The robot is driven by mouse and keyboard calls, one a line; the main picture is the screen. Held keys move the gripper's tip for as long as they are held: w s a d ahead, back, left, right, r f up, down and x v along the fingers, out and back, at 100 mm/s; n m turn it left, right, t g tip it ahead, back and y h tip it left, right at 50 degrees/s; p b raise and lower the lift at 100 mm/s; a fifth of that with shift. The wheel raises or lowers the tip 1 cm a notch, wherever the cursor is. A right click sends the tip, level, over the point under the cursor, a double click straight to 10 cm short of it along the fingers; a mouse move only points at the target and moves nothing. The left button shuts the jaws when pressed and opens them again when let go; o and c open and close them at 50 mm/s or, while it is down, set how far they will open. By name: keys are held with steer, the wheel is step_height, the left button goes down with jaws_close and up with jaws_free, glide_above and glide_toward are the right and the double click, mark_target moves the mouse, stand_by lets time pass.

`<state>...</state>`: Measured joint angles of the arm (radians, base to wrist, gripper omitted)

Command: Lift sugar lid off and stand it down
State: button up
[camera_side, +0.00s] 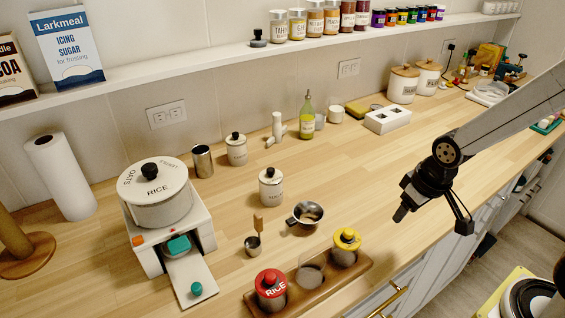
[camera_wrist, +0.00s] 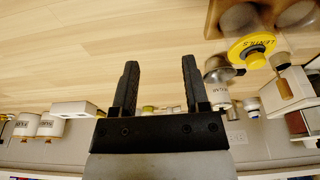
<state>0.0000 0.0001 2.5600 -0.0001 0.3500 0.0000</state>
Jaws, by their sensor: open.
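Two white canisters with wooden lids stand side by side at the back right in the side view, the left one (camera_side: 402,89) and the right one (camera_side: 427,80). A wooden lid (camera_side: 405,71) sits on the left canister and another (camera_side: 430,64) on the right one. Their labels are too small to read surely, so I cannot tell which is sugar. They also show at the left of the wrist view, the outer (camera_wrist: 21,128) and inner (camera_wrist: 50,128). My gripper (camera_side: 434,220) is open and empty above the counter's front edge, well apart from both.
A white block with holes (camera_side: 388,120) stands in front of the canisters. Two small lidded jars (camera_side: 270,188) (camera_side: 236,151), a steel pan (camera_side: 304,220) and a wooden rack (camera_side: 325,290) with red- and yellow-lidded jars stand left. The counter's middle right is clear.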

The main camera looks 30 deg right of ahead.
steer(key=o, duration=0.6)
steer(key=shift+c, duration=0.2)
steer(key=n+g+y, duration=0.3)
steer(key=n+y, duration=0.2)
steer(key=n, duration=1.3)
glide_toward(271, 169)
steer(key=shift+x, duration=1.25)
steer(key=shift+s+a+r, duration=0.1)
steer(key=shift+a, duration=0.1)
steer(key=shift+a+f+h, duration=0.15)
steer(key=shift+a+f, duration=0.1)
steer(key=shift+f, duration=0.35)
steer(key=shift+a+f+h, duration=0.15)
steer(key=shift+a+f, duration=0.1)
steer(key=shift+f, duration=0.4)
